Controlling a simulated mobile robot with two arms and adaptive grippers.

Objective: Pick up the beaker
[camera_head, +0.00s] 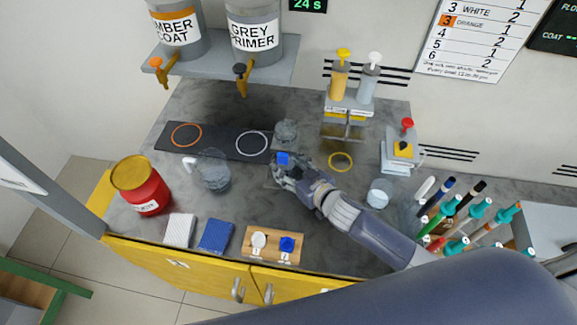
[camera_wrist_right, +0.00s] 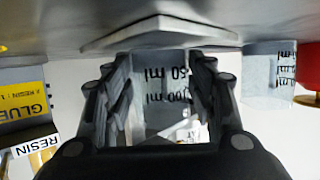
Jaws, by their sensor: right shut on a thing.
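My right gripper (camera_head: 284,168) is shut on a clear measuring cylinder (camera_wrist_right: 165,95) with black ml marks. Its glassy upper part (camera_head: 286,131) rises beyond the fingers in the head view. In the wrist view, which is upside down, its hexagonal foot (camera_wrist_right: 160,33) is near the worktop; I cannot tell whether they touch. A small clear beaker (camera_head: 378,194) stands apart, right of my right forearm. A wider clear jug (camera_head: 214,171) with a pale handle stands left of the gripper. My left gripper is out of view.
A red drum (camera_head: 147,197), white and blue pads (camera_head: 216,236) and a wooden block with two caps (camera_head: 273,258) lie left and in front. The glue and resin dispenser (camera_head: 347,108) is behind right. Several coloured rods (camera_head: 470,215) stand right.

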